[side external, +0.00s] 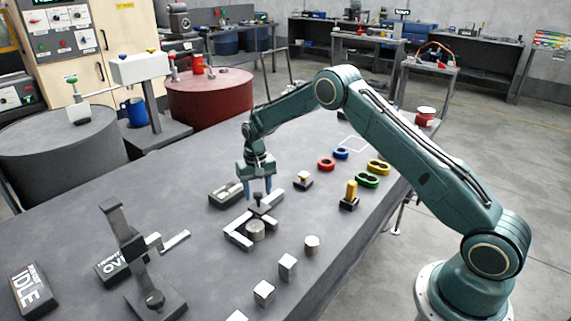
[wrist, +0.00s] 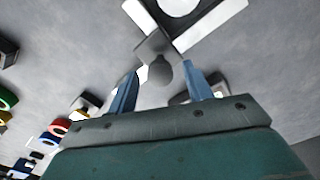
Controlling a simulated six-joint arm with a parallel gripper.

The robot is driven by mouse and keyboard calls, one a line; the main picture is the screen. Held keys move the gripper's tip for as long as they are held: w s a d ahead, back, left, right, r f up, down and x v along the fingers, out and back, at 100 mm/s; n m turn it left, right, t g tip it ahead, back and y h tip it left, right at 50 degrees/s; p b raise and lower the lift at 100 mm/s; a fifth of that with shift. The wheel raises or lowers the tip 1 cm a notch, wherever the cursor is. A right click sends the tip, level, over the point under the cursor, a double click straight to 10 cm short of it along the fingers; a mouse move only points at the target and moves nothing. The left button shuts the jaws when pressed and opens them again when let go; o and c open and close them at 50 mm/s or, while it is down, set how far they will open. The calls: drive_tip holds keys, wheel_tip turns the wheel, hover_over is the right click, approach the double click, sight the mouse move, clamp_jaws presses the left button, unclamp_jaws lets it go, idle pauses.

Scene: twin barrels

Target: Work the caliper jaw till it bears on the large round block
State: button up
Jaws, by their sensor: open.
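The caliper (side external: 236,237) lies on the grey table with pale angled jaws. A large round grey block (side external: 256,232) stands between them; it shows pale at the top of the wrist view (wrist: 180,6). The sliding jaw carries a dark round knob (side external: 258,197), seen in the wrist view (wrist: 160,72) between my fingers. My gripper (side external: 259,190) points down over the knob, its two blue fingers apart on either side of it. In the wrist view my gripper (wrist: 161,78) shows a gap on both sides of the knob. Whether the jaw touches the block I cannot tell.
A smaller round block (side external: 312,244) and pale square blocks (side external: 288,266) stand towards the front. A dark lever stand (side external: 130,240) is at left. A grey slotted box (side external: 226,194) sits close left of my gripper.

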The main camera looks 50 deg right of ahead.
drive_tip(key=c, duration=0.9)
drive_tip(key=shift+a, duration=1.75)
drive_tip(key=o, duration=0.9)
drive_tip(key=shift+d+r, duration=0.1)
drive_tip(key=shift+r, duration=0.05)
wheel_tip(320, 180, up, 14)
drive_tip(key=shift+f, duration=0.2)
